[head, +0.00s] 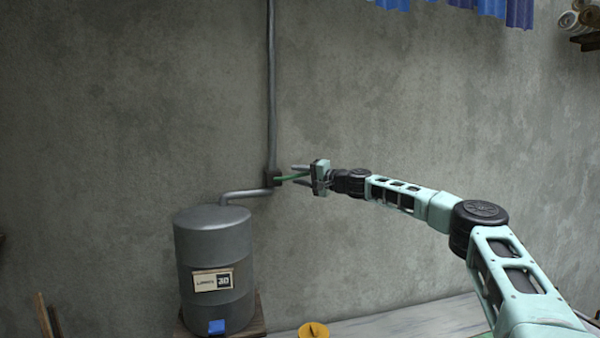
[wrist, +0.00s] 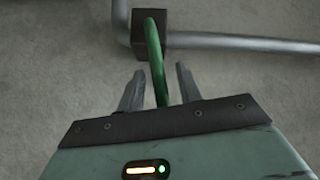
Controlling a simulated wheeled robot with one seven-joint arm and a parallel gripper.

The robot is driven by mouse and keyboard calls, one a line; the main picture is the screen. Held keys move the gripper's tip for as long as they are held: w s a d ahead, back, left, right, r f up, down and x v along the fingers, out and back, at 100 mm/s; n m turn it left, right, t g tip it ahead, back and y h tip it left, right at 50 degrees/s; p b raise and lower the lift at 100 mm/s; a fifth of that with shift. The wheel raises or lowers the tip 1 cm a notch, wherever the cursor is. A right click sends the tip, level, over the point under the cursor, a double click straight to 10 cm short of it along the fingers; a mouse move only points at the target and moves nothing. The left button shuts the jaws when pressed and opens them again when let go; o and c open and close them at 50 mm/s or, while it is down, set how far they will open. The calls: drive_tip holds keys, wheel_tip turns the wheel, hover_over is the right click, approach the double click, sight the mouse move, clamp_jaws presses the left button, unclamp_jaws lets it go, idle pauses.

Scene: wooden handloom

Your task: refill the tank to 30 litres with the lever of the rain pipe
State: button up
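The rain pipe (head: 272,90) runs down the grey wall to a dark valve block (head: 271,179), then bends over to the tank (head: 213,240). A green lever (head: 285,179) sticks out of the block towards my gripper (head: 298,176). In the wrist view the lever (wrist: 155,55) passes between the two fingers of my gripper (wrist: 158,75), with a gap on each side. My gripper is open around it. The grey tank stands upright; its sign (head: 212,282) reads "LITRES" and a small number that looks like 30.
The tank stands on a wooden base (head: 254,326), with a blue patch (head: 216,327) low on its front. A yellow round object (head: 313,330) is at the bottom edge. Blue cloth (head: 510,10) hangs at the top right, near rolls (head: 570,22) on a shelf. The wall around the lever is bare.

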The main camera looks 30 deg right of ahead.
clamp_jaws()
